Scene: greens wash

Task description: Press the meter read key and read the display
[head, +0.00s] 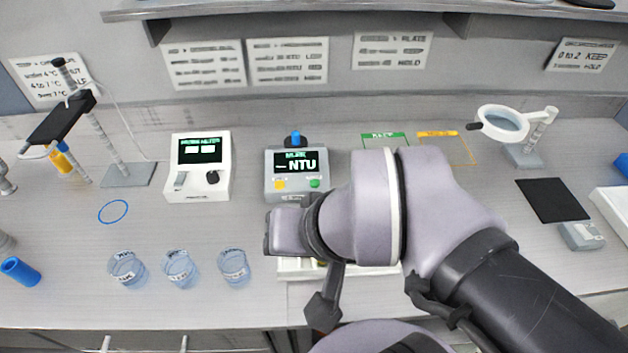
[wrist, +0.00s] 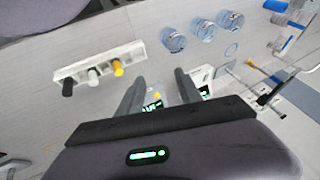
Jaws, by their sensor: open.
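The turbidity meter (head: 272,163) is a grey box behind my arm in the head view, with a blue-capped piece on top. Its display (head: 296,163) shows a dash and "NTU" under a small green line that I cannot read surely. A yellow key (head: 280,185) and a green key (head: 315,183) sit below the display; their labels are too small to read. In the wrist view my gripper (wrist: 159,82) is open and empty. The meter's lit display (wrist: 152,106) and yellow key (wrist: 157,95) show between its fingers, partly hidden. I cannot tell any contact.
A second white meter (head: 200,185) stands left of the turbidity meter. Several clear beakers (head: 180,268) stand in front. A white rack (wrist: 80,72) holds black, white and yellow pieces. A magnifier (head: 503,122) and black mat (head: 552,200) are at the right.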

